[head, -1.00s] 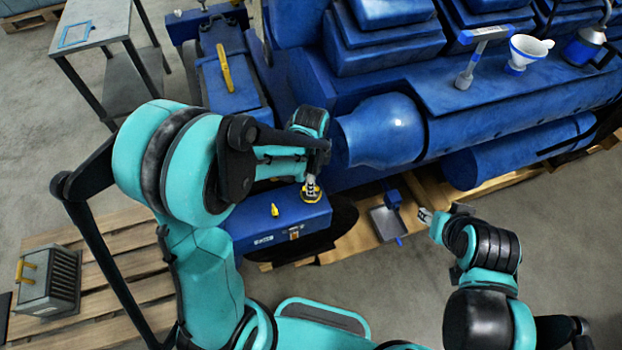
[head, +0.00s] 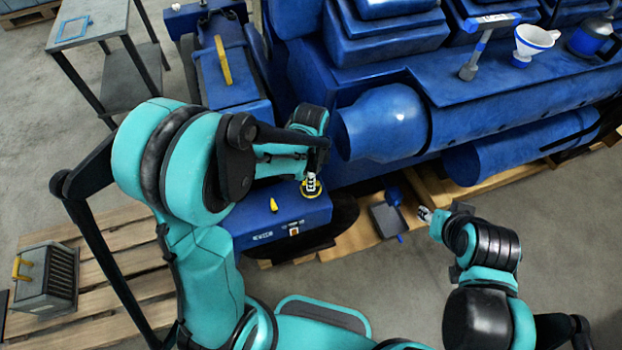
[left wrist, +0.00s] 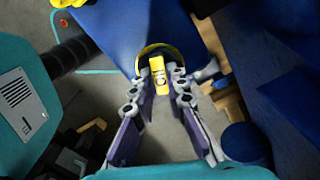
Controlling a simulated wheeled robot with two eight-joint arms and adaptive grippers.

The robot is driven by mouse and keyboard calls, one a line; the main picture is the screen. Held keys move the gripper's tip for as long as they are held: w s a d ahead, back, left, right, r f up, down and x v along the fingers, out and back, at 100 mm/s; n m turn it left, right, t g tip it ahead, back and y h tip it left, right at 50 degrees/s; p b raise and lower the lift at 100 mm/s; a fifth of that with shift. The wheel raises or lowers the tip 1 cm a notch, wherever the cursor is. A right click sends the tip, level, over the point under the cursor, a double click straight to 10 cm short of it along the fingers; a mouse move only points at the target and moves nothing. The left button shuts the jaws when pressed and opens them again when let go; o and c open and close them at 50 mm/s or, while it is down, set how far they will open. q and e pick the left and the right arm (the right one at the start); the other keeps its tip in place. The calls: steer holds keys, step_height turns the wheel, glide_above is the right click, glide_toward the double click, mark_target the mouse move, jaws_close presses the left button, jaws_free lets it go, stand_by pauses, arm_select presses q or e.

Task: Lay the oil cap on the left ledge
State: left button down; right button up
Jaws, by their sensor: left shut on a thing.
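The oil cap (head: 312,190) is a yellow ring-shaped piece with a raised grip. My left gripper (head: 311,178) is shut on it above the front right end of a blue box (head: 262,222). In the left wrist view the cap (left wrist: 158,78) sits between the two fingertips (left wrist: 160,88), its grip pinched and part of its rim hidden by the fingers. I cannot tell whether the cap touches the box. My right gripper (head: 425,214) is near the wooden pallet, apart from the cap; its opening is too small to judge. Which surface is the left ledge is not clear.
A small yellow piece (head: 273,205) stands on the blue box. The big blue engine (head: 500,110) fills the back right, with a white funnel (head: 532,42) on top. A yellow bar (head: 223,60) lies on a blue part behind. A grey scoop-like tray (head: 388,220) sits by the pallet.

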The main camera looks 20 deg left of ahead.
arm_select(q)
steer(key=shift+r+p, duration=1.6)
steer(key=shift+r, duration=0.95)
steer(key=shift+f, duration=0.15)
